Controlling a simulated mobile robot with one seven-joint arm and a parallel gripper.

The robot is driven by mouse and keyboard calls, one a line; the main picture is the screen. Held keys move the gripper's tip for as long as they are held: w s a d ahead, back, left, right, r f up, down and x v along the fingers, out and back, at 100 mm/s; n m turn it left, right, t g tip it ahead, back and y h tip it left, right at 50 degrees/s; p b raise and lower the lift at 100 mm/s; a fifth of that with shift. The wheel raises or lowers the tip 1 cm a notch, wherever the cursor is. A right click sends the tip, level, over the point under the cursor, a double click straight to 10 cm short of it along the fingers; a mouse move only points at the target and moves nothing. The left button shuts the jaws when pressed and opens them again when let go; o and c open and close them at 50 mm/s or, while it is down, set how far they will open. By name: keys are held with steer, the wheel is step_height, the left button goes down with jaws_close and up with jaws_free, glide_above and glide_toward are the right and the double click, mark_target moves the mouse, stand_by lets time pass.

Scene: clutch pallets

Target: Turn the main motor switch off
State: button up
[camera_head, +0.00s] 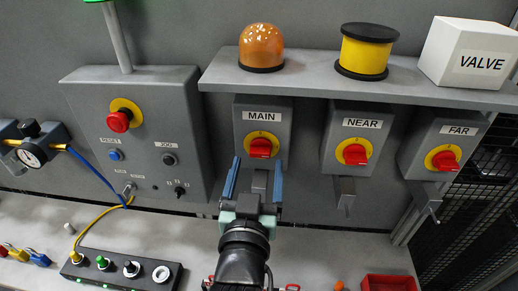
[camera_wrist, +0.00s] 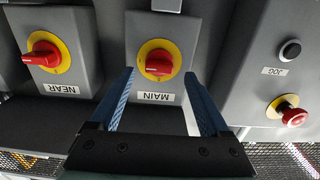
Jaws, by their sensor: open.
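The main switch is a red rotary handle (camera_head: 261,147) on a yellow disc, on a grey box labelled MAIN. In the wrist view the handle (camera_wrist: 159,63) appears upside down, lying roughly level across its disc. My gripper (camera_head: 254,172) is in front of the MAIN box, just below the handle. It is open, with blue fingers (camera_wrist: 162,82) on either side of the MAIN label and nothing between them. The handle lies beyond the fingertips and looks untouched, though the exact gap is hard to tell.
Similar NEAR (camera_head: 355,154) and FAR (camera_head: 445,160) switches stand to the right. A shelf (camera_head: 300,83) above carries an orange lamp (camera_head: 261,47), a yellow spool (camera_head: 364,55) and a VALVE box (camera_head: 470,52). A control panel with a red emergency button (camera_head: 119,121) is left. A red tray (camera_head: 387,283) sits below.

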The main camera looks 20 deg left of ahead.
mark_target(260, 156)
steer(key=shift+p+x, duration=0.4)
steer(key=shift+x, duration=1.35)
steer(key=shift+c, duration=0.3)
jaws_close()
